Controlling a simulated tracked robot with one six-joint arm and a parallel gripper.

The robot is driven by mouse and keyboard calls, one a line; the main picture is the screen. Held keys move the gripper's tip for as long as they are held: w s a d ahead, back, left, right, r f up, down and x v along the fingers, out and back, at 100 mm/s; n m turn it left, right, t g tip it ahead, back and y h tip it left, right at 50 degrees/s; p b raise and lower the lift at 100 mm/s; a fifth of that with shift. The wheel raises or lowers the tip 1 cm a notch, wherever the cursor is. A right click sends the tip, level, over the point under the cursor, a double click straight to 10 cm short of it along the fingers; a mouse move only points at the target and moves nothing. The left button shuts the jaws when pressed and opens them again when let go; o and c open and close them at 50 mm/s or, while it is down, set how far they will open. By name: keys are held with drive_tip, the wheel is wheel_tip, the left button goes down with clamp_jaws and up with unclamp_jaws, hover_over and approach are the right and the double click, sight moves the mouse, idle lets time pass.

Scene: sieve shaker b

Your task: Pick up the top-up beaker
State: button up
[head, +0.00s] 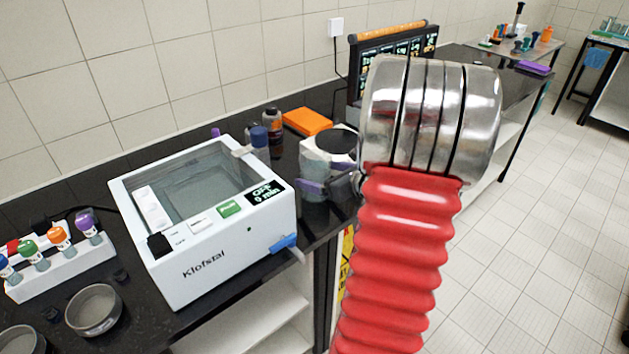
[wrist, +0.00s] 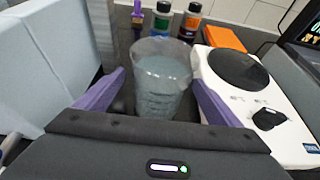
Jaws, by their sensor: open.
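The top-up beaker (wrist: 160,90), a clear glass with greyish contents, stands upright in the middle of the wrist view. My gripper (wrist: 159,79) is open, with one purple finger on each side of the beaker. The left finger shows a narrow gap; whether the right one touches the glass I cannot tell. The beaker's base is hidden behind my gripper body. In the head view the beaker (head: 316,160) is see-through and hard to make out, with the purple fingers of my gripper (head: 322,177) around its lower part.
A white hotplate (wrist: 246,85) stands close to the beaker's right. The white Klofszal machine (head: 205,235) is on the left. Bottles (wrist: 175,20) and an orange box (head: 307,121) are behind. A vial rack (head: 60,268) and sieves (head: 94,310) lie far left.

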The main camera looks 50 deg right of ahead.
drive_tip(key=shift+x, duration=0.75)
drive_tip(key=shift+x, duration=2.65)
drive_tip(key=shift+c, duration=0.2)
drive_tip(key=shift+d, duration=0.1)
drive_tip(key=c, duration=1.6)
drive_tip(key=shift+r, duration=0.3)
wheel_tip(320, 180, up, 9)
drive_tip(key=shift+r, duration=0.15)
